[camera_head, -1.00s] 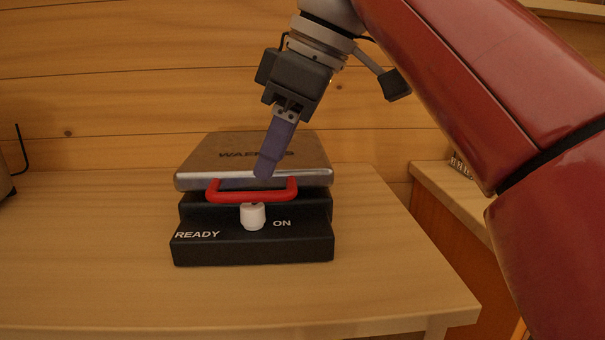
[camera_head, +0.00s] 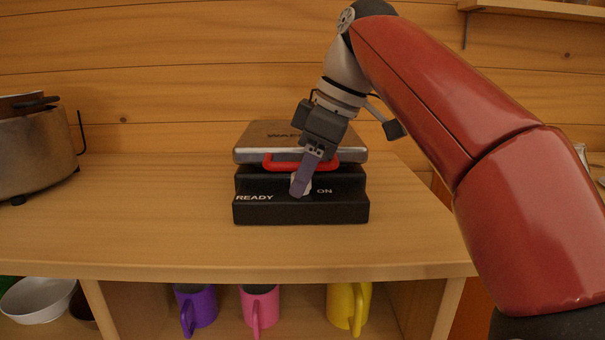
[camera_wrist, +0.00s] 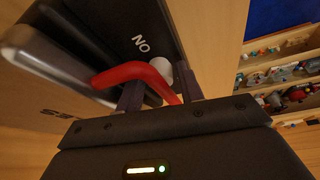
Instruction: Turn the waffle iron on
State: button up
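The waffle iron (camera_head: 250,210) stands on the counter with its silver lid (camera_head: 250,145) closed and a red handle (camera_head: 283,165) at the front. READY is printed left of the white knob (camera_head: 308,186) and ON to its right. My gripper (camera_head: 298,188) points down in front of the handle, its purple fingers covering most of the knob. In the wrist view the fingers (camera_wrist: 160,88) are apart, with the red handle (camera_wrist: 130,74) crossing between them and the white knob (camera_wrist: 163,70) beyond. I cannot tell whether the fingers touch the knob. The knob's pointing direction is hidden.
A metal pot-like appliance (camera_head: 38,155) stands at the counter's left end. The wooden counter (camera_head: 160,215) is clear around the iron. Below are a white bowl (camera_head: 38,300) and purple (camera_head: 196,305), pink (camera_head: 260,305) and yellow (camera_head: 347,305) mugs. A log wall (camera_head: 180,60) is behind.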

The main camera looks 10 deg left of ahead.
jog(key=c, duration=0.7)
jog(key=shift+m+t, duration=0.3)
jog(key=shift+m, duration=0.5)
jog(key=o, duration=0.7)
jog(key=p+v, duration=0.1)
jog(key=v, duration=0.6)
jog(key=shift+r, duration=0.4)
jog(key=shift+s+d, duration=0.1)
